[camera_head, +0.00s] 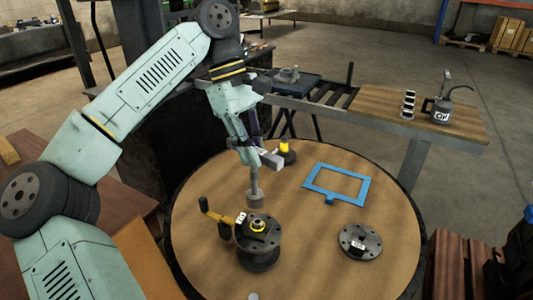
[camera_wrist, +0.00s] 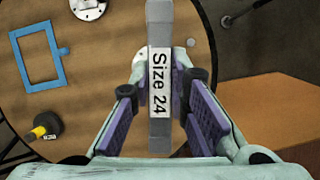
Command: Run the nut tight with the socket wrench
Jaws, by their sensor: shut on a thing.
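My gripper (camera_head: 254,150) is shut on the grey socket wrench, whose handle carries a "Size 24" label. In the wrist view the handle (camera_wrist: 159,120) stands between the purple pads of my gripper (camera_wrist: 162,110). The socket is above a dark round assembly (camera_head: 259,250) on the table.
The round table (camera_head: 320,260) also bears a blue frame (camera_head: 337,184), a dark flange (camera_head: 360,241) and a yellow-topped item (camera_head: 287,150). A yellow crank arm (camera_head: 215,214) juts left from the assembly. A bench with an oil can (camera_head: 440,109) stands behind at the right.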

